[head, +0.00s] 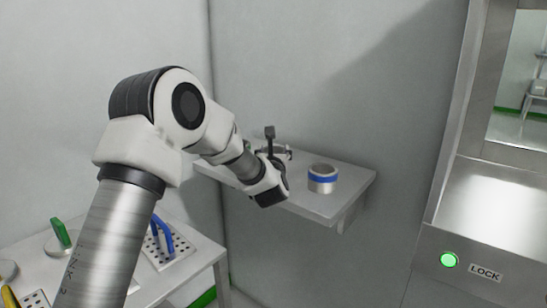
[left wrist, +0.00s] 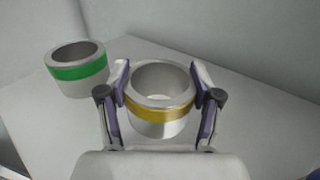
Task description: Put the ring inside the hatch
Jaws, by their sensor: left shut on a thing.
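In the left wrist view a metal ring with a gold band (left wrist: 160,112) stands upright between the fingers of my left gripper (left wrist: 160,103), which is shut on its sides. I cannot tell whether it still touches the shelf. In the head view my left gripper (head: 274,152) is over the shelf, and its own wrist hides the held ring. A green-banded ring (left wrist: 79,72) stands apart to the left in the wrist view. A blue-banded ring (head: 322,180) stands on the shelf right of my gripper. The steel hatch (head: 493,200) is at the right, its front opening facing me. My right gripper is not in view.
The grey wall shelf (head: 350,186) has a bare right end. The hatch frame (head: 452,135) stands right of it, with a lit green lamp (head: 449,260) and a LOCK label below. A table (head: 205,258) with a blue-handled item is at lower left.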

